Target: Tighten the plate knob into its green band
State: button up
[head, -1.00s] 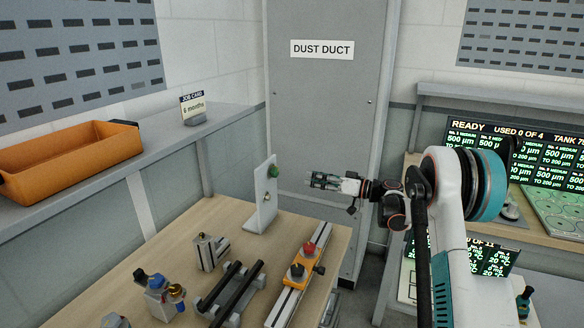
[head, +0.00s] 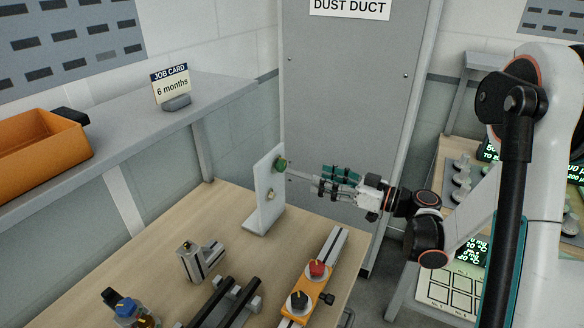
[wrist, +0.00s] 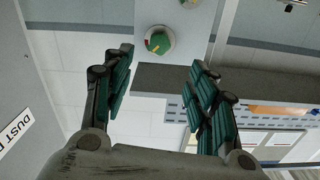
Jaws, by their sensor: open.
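The plate knob (head: 280,164) is a round green knob high on the upright light-grey plate (head: 262,208), on the side facing my gripper. My gripper (head: 318,180) is just right of the plate in the head view, apart from the knob, with its fingers pointing at it. In the wrist view the knob (wrist: 159,41) shows a green face with yellow and red marks on a pale rim. It lies ahead, between and beyond the spread fingertips (wrist: 162,62). The jaws are open and empty.
A small brass-coloured fitting (head: 271,194) sits lower on the plate. The wooden bench (head: 203,220) also carries a grey block (head: 201,262), black bars (head: 235,300) and a rail with red (head: 317,268) and black knobs. A grey duct panel (head: 350,110) stands behind.

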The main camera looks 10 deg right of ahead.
aim_at(285, 167)
jog(key=b+x, duration=0.2)
jog(key=x, duration=0.9)
jog(key=shift+d, duration=0.1)
jog(key=c, duration=1.1)
